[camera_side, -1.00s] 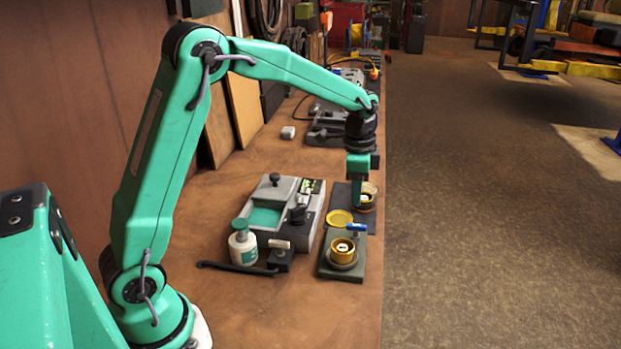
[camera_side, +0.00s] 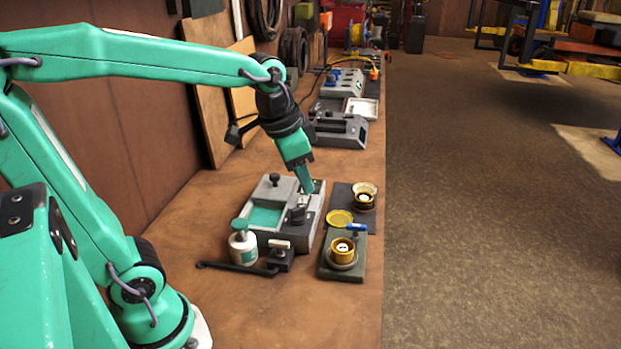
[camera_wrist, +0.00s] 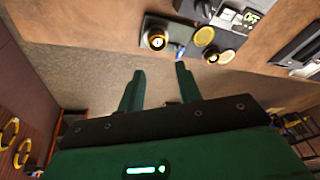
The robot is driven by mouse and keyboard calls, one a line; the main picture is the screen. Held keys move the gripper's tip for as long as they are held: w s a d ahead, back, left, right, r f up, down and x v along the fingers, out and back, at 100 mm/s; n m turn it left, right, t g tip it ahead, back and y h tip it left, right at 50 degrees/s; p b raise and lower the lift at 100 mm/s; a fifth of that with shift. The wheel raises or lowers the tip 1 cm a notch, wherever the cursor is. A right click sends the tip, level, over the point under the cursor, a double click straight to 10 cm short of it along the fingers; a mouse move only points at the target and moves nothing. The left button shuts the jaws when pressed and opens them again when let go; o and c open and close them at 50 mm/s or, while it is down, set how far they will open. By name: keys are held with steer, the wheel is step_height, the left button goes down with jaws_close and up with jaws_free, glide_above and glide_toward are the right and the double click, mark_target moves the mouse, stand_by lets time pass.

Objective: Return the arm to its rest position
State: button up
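My gripper (camera_side: 307,186) hangs tilted over the grey bench fixture (camera_side: 317,231) in the side view. I cannot tell from there whether it touches it. In the wrist view my gripper (camera_wrist: 160,72) has its two green fingers apart, with nothing between them. The wrist camera looks out over the bench edge and the floor.
A gold cup (camera_side: 343,247) sits on a dark plate near the bench edge. Another ringed cup (camera_side: 364,190), a yellow disc (camera_side: 339,218) and a white bottle (camera_side: 243,250) stand close by. A black bar (camera_side: 235,268) lies in front. The bench's near part is clear.

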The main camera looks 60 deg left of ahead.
steer(key=s+f+n+t, duration=0.1)
steer(key=s+n+t, duration=0.1)
steer(key=s, duration=0.7)
steer(key=shift+s+d+n, duration=0.15)
steer(key=shift+d+n, duration=0.2)
steer(key=shift+n, duration=0.25)
